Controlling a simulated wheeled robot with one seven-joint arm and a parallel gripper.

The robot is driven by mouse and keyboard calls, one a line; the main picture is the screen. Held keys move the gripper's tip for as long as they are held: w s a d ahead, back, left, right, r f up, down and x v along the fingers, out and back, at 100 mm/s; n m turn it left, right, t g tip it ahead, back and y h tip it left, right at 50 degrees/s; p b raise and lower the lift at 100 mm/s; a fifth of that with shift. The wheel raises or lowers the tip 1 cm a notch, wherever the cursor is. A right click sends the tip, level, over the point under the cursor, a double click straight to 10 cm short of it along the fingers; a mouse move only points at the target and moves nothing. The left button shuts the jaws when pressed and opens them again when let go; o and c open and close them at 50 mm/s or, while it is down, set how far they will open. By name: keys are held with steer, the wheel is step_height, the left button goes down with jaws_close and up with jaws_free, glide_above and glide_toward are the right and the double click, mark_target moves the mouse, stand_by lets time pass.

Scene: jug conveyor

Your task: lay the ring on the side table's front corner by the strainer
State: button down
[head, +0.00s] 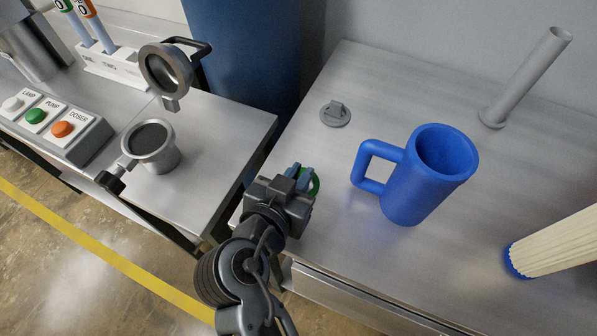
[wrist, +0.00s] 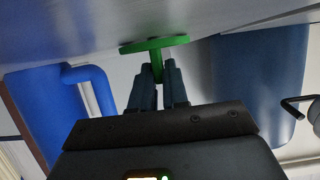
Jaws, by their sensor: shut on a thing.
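The green ring (head: 315,183) is in my gripper (head: 302,176), over the near-left part of the right-hand metal table (head: 330,235). In the wrist view the ring (wrist: 154,43) shows edge-on, with a green tab between the fingertips (wrist: 158,75). It is close to the metal surface; I cannot tell whether it touches. In the head view my gripper partly hides it. A metal cup with a dark inside and a black handle, seemingly the strainer (head: 150,140), stands near the front of the left-hand metal table (head: 215,125).
A blue mug (head: 425,180) stands right of my gripper. A grey post (head: 525,80), a small grey disc (head: 336,114) and a cream ribbed cylinder (head: 560,243) are also on that table. A button box (head: 55,125) and a round metal holder (head: 166,70) are at left. A gap separates the tables.

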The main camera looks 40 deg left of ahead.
steer(key=shift+f, duration=0.1)
steer(key=shift+f, duration=0.1)
steer(key=c, duration=1.1)
jaws_free()
steer(key=shift+r, duration=0.2)
steer(key=b+v, duration=0.1)
steer(key=v, duration=1.1)
